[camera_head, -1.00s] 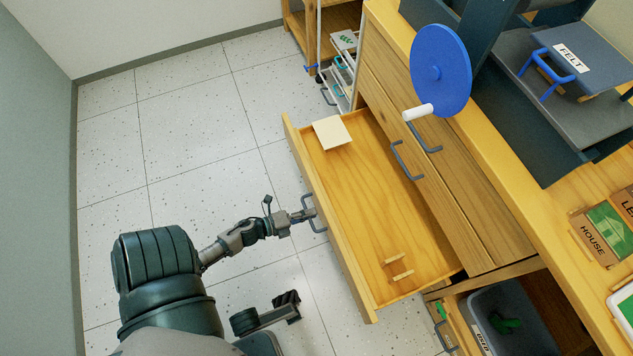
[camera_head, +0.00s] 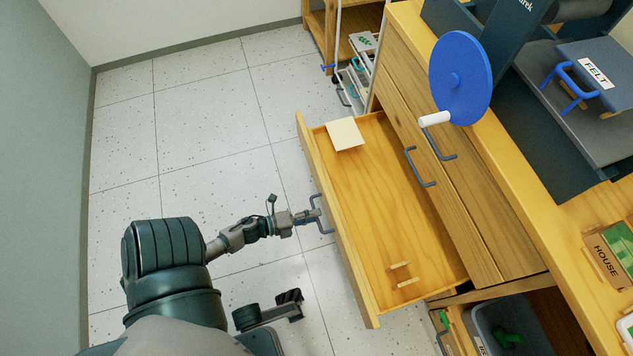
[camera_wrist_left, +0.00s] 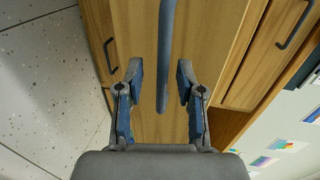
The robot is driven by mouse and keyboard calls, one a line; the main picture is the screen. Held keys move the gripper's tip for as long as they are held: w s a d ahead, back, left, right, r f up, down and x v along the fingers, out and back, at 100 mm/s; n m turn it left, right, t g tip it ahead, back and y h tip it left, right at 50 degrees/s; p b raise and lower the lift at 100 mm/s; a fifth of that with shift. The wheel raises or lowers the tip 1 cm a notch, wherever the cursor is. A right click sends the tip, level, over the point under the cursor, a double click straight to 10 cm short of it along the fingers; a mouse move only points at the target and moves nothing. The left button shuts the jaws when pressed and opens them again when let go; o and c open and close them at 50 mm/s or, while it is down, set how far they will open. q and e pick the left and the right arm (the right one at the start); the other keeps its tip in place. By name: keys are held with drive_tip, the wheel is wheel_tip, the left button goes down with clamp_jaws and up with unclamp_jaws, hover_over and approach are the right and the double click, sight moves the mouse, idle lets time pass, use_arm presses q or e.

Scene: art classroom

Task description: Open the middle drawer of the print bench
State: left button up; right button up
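A wooden drawer (camera_head: 385,220) of the print bench (camera_head: 440,190) stands far out, below two shut drawer fronts with grey handles (camera_head: 419,168). Its grey bar handle (camera_head: 322,214) is on the outer face of its front. My left gripper (camera_head: 312,215) is at this handle. In the left wrist view the handle bar (camera_wrist_left: 165,55) runs between the two fingers of the left gripper (camera_wrist_left: 160,85). The fingers are spread, with a visible gap on each side of the bar. My right gripper is not in view.
A pale pad (camera_head: 345,134) and small wooden pieces (camera_head: 403,273) lie in the drawer. A blue crank wheel (camera_head: 460,78) juts above the bench. A grey bin (camera_head: 490,325) sits low at the right. The floor (camera_head: 200,150) left of the drawer is clear.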

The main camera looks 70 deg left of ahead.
use_arm(q)
drive_tip(key=d+v, duration=0.1)
drive_tip(key=v, duration=0.9)
drive_tip(key=shift+s+a, duration=0.2)
drive_tip(key=shift+a, duration=0.2)
